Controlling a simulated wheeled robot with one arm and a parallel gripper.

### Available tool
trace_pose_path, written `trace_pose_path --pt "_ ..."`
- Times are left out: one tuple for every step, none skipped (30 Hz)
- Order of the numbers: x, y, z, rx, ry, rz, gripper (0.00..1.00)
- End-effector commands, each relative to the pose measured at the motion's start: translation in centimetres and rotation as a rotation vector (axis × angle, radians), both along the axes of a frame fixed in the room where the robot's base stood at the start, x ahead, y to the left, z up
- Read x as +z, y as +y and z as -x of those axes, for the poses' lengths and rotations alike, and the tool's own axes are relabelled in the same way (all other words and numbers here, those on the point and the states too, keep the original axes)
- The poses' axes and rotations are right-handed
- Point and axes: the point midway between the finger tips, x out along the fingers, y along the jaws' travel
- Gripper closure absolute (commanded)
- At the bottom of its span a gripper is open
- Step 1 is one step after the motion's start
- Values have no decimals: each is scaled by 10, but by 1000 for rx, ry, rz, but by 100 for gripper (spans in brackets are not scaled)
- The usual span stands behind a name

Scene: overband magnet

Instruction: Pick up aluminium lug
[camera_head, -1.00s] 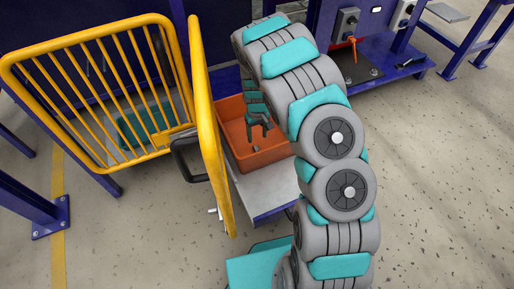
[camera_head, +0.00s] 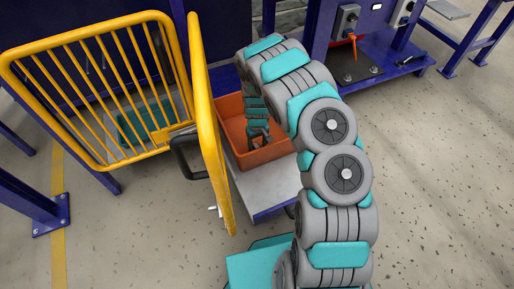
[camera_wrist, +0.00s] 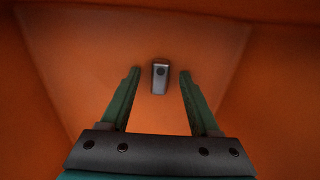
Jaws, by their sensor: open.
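The aluminium lug (camera_wrist: 160,78) is a small grey block with a dark round hole near its top end. In the wrist view it lies on the floor of the orange bin (camera_wrist: 85,50), between and slightly beyond my fingertips. My gripper (camera_wrist: 158,72) is open, with one finger on each side of the lug and a gap on both sides. I cannot tell how far above the bin floor the fingertips are. In the head view my gripper (camera_head: 258,140) is down inside the orange bin (camera_head: 270,157), and the lug is hidden or too small to make out.
The bin stands on a grey surface (camera_head: 262,188). A yellow barred gate (camera_head: 208,130) with a black handle (camera_head: 185,155) stands close on its left. A blue bench (camera_head: 385,65) with a control box is at the back right. The bin walls surround my gripper.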

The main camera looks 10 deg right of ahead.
Motion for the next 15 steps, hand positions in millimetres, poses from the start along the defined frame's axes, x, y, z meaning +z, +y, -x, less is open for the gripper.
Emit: trace_pose_path --pt "0 0 0 0 0 0 38" --pt "0 0 0 0 0 0 38" --pt "1 0 0 0 0 0 38" --pt "1 0 0 0 0 0 40" --pt "0 0 0 0 0 0 43" --pt "0 0 0 0 0 0 48" --pt "0 0 0 0 0 0 51" --pt "0 0 0 0 0 0 54" --pt "0 0 0 0 0 0 59" --pt "0 0 0 0 0 0 62" --pt "0 0 0 0 0 0 66" --pt "0 0 0 0 1 0 70" --pt "0 0 0 0 1 0 74" --pt "0 0 0 0 1 0 77" --pt "0 0 0 0 0 0 81"
